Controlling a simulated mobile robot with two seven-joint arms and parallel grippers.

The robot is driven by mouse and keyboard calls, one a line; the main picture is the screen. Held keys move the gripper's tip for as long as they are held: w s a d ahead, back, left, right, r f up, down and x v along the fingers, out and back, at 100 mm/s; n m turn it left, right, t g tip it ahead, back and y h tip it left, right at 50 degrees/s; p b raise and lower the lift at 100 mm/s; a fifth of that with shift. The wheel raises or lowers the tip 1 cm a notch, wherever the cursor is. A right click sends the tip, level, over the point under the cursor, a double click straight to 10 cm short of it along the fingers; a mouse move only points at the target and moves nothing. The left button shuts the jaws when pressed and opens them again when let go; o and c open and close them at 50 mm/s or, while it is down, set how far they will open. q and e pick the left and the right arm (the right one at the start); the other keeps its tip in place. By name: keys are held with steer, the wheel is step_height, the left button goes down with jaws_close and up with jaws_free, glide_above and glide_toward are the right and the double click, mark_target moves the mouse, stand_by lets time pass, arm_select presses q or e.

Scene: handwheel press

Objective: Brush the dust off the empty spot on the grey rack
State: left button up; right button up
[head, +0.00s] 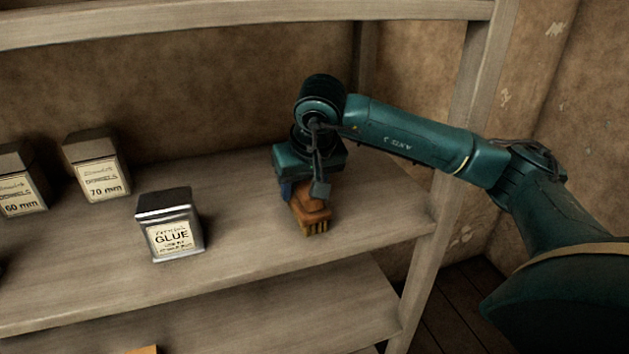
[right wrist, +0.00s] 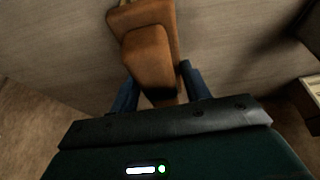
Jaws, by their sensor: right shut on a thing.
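The grey rack (head: 255,215) has a wooden-looking shelf board running across the head view. My right gripper (head: 300,188) is over the right part of this shelf and is shut on a brown brush (head: 312,212). The brush's bristles point down at the shelf; whether they touch it I cannot tell. In the right wrist view the brush (right wrist: 150,55) sits between the two blue fingers (right wrist: 160,92), its block reaching away from the gripper. I cannot make out dust on the board. My left gripper is not in view.
A glue tin (head: 170,225) stands left of the brush. Two dowel boxes, 70 mm (head: 97,165) and 60 mm (head: 22,180), stand further left. A rack post (head: 440,190) rises at the right, below my arm. The board between tin and brush is clear.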

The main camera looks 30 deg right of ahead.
steer(key=shift+w+a, duration=0.25)
steer(key=shift+a, duration=0.85)
steer(key=shift+w+a, duration=0.25)
steer(key=shift+a, duration=0.85)
steer(key=shift+w+a, duration=0.25)
steer(key=shift+a, duration=0.65)
steer(key=shift+w+a, duration=0.2)
steer(key=shift+a, duration=0.65)
steer(key=shift+d, duration=0.1)
steer(key=shift+s+d+f+b, duration=0.1)
steer(key=shift+s+d+b, duration=0.35)
steer(key=shift+d, duration=1.3)
steer(key=shift+s+d+r+b, duration=0.1)
steer(key=shift+s+d+b, duration=0.3)
steer(key=shift+d, duration=1.4)
steer(key=shift+s+d+f+b, duration=0.1)
steer(key=shift+s+d+b, duration=0.35)
steer(key=shift+d, duration=1.3)
step_height(320, 180, up, 6)
steer(key=p, duration=0.5)
